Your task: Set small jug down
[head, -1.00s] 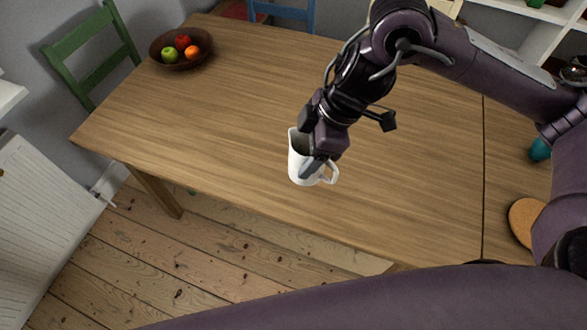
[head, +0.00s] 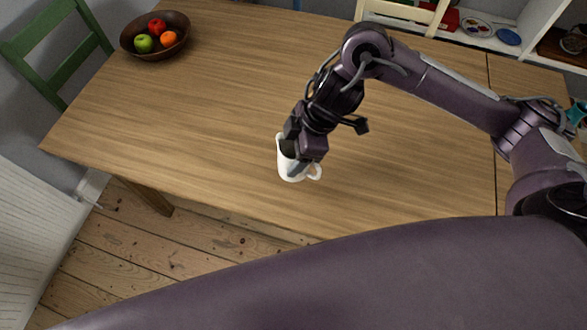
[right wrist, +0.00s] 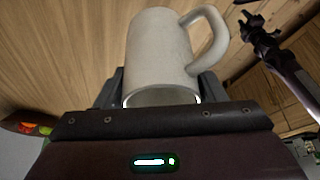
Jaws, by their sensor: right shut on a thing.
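The small jug (head: 284,168) is white with a loop handle, in the middle of the head view, over the wooden table near its front edge. My right gripper (head: 295,152) is shut on its wall, with a finger reaching inside the rim. In the right wrist view the jug (right wrist: 162,55) is between the fingers, with its handle at the upper right. It looks roughly upright. I cannot tell whether its base touches the table. My left gripper shows small in the right wrist view (right wrist: 256,28), empty; its opening is unclear. It is outside the head view.
The wooden table (head: 210,110) is bare around the jug. A brown bowl (head: 127,43) with apples and an orange fruit stands at the far left corner. A green chair (head: 45,60) is at the left, and a cream chair (head: 400,14) stands behind the table. White shelves are at the upper right.

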